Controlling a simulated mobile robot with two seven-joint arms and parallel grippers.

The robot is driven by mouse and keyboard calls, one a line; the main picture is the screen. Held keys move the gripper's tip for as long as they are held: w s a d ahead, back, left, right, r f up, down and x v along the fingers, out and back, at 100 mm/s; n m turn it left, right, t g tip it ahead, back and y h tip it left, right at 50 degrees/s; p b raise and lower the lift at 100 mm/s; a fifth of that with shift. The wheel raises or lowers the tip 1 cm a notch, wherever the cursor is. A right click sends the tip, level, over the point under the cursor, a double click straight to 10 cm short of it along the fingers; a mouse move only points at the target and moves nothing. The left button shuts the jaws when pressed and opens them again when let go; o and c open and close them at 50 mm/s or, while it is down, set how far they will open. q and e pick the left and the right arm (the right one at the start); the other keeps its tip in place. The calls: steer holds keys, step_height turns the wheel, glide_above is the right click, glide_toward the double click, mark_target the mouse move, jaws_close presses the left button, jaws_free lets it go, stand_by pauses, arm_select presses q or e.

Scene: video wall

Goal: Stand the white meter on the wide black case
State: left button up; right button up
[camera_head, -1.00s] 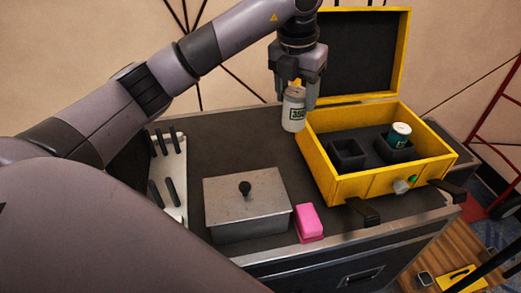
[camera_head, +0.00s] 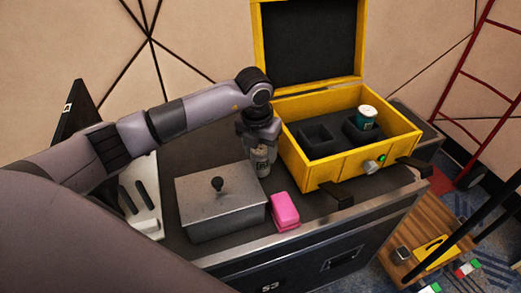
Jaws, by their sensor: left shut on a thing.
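A small grey device with a dark face (camera_head: 402,255) lies on a wooden surface at lower right. My right gripper is not in view.
A lidded metal box (camera_head: 220,205) and a pink block (camera_head: 285,211) stand close to the held object. The open yellow case (camera_head: 305,175) with a teal can (camera_head: 366,117) is at its right. A white rack (camera_head: 147,195) stands left. Dark top is bare behind the metal box.

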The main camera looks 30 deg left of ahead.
arm_select(q)
steer(key=shift+f, duration=0.25)
steer(key=shift+f, duration=0.2)
steer(key=o, duration=1.2)
steer(key=shift+c, duration=0.2)
steer(key=shift+r, duration=0.15)
steer(key=shift+r, duration=0.3)
step_height(320, 180, up, 11)
steer(key=s, duration=0.1)
steer(key=shift+s+r, duration=0.2)
steer(key=shift+s, duration=0.2)
steer(key=shift+d, duration=0.1)
